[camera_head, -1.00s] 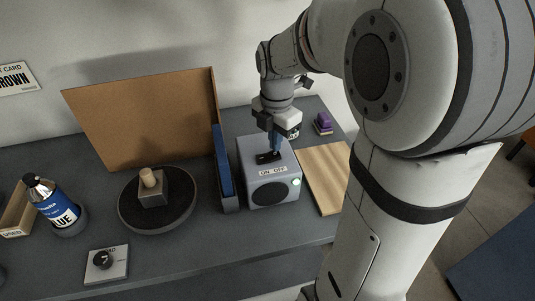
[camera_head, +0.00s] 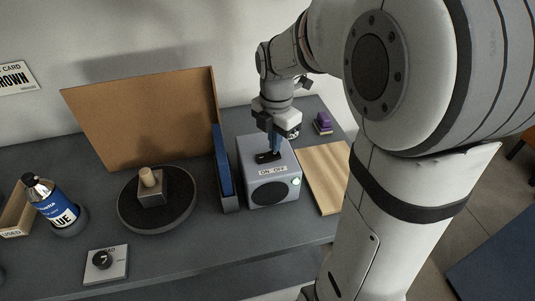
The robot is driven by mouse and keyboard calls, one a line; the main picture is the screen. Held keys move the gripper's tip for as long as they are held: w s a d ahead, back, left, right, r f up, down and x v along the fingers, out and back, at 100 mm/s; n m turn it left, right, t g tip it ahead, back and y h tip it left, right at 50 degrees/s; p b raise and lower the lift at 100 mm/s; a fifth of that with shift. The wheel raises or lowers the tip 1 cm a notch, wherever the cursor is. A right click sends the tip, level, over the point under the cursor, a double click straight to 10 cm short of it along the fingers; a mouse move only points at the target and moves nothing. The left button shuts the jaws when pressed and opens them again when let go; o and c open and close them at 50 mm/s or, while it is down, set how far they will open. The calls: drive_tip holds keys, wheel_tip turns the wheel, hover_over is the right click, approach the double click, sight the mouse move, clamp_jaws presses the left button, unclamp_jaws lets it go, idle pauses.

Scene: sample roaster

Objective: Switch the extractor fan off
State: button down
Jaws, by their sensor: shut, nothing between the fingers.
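The extractor fan (camera_head: 252,187) is a grey box with a round dark grille on its front and a small lit green-white lamp (camera_head: 296,181) at the front right. A label reading "ON OFF" (camera_head: 272,170) lies along its top front edge. A black switch (camera_head: 266,157) sits on top behind the label. My gripper (camera_head: 276,149) points down over the fan's top, its blue fingers shut and empty at the right part of the switch. The fingers partly cover the switch, and I cannot tell whether they touch it.
A blue upright panel (camera_head: 222,165) stands close to the fan's left. A wooden board (camera_head: 324,177) lies to its right, with a purple block (camera_head: 323,122) behind. A round dark turntable (camera_head: 127,205), a blue-labelled bottle (camera_head: 58,208) and a knob plate (camera_head: 106,265) are further left.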

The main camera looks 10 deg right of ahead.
sight(276, 155)
drive_tip(key=shift+f+b, duration=0.55)
drive_tip(key=shift+f, duration=0.35)
drive_tip(key=shift+r, duration=0.1)
drive_tip(key=shift+r+p, duration=2.8)
drive_tip(key=shift+r, duration=0.7)
drive_tip(key=shift+s+r+m, duration=0.1)
drive_tip(key=shift+s+m, duration=0.3)
drive_tip(key=shift+m, duration=0.2)
drive_tip(key=s+r+m+t, duration=0.1)
drive_tip(key=s+m+t, duration=0.2)
drive_tip(key=s+m, duration=1)
drive_tip(key=m, duration=0.9)
drive_tip(key=shift+s+m, duration=0.2)
drive_tip(key=shift+m, duration=0.2)
